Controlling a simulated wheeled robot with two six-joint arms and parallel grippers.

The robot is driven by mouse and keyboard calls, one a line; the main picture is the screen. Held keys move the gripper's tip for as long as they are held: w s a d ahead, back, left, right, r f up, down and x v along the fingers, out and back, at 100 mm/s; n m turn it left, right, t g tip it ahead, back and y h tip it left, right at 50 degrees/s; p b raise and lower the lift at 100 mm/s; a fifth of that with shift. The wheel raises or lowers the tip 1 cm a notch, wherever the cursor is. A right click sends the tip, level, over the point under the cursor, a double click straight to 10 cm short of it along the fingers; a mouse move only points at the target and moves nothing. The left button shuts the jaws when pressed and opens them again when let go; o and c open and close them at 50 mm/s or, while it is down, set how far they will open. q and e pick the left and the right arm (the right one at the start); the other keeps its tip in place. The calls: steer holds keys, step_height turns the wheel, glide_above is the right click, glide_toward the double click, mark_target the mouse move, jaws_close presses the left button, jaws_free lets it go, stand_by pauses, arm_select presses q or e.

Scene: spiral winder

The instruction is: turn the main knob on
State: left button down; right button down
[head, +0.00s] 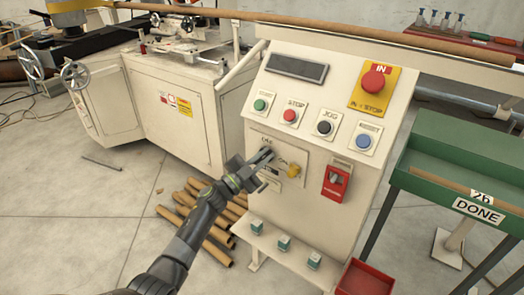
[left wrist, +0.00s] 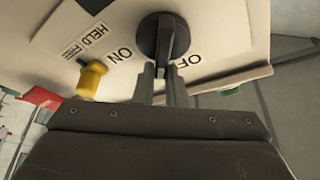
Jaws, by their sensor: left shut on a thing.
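The main knob (left wrist: 165,30) is a round black dial with a raised bar, on the cream panel between the printed words ON and OFF. In the left wrist view, the fingers of my left gripper (left wrist: 162,82) are closed on the near end of that bar, which lies between the two words. In the head view, my left gripper (head: 265,161) reaches the switch plate (head: 295,158) on the console front and largely hides the knob. My right gripper is not in view.
A yellow lever (head: 293,170) sits close to the knob, by a HELD/FREE label. A red switch box (head: 336,182) is to its right. Above are several push buttons and a red emergency stop (head: 373,81). A ledge (head: 270,252) juts out below. Brown tubes (head: 206,240) lie on the floor.

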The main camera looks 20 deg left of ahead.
arm_select(q)
steer(key=shift+f+m+g, duration=0.3)
steer(key=shift+m, duration=0.4)
steer(key=m+p, duration=0.1)
steer(key=m+g, duration=0.1)
steer(key=m, duration=0.1)
steer(key=m+g+p, duration=0.1)
steer(key=m, duration=0.1)
steer(key=shift+s+d+f+h+p, duration=0.15)
steer(key=shift+f+h+p, duration=0.15)
steer(key=shift+h+p, duration=0.1)
steer(key=m, duration=0.1)
steer(key=m+g+p, duration=0.1)
steer(key=m, duration=0.1)
steer(key=shift+f+m+g, duration=0.25)
steer(key=shift+m+g, duration=0.05)
steer(key=shift+f+m+y+p, duration=0.1)
steer(key=shift+m+y+p, duration=0.2)
steer(key=shift+m+p, duration=0.35)
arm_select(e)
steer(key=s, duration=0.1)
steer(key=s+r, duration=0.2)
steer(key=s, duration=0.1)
arm_select(q)
steer(key=shift+m, duration=0.25)
steer(key=shift+g, duration=0.3)
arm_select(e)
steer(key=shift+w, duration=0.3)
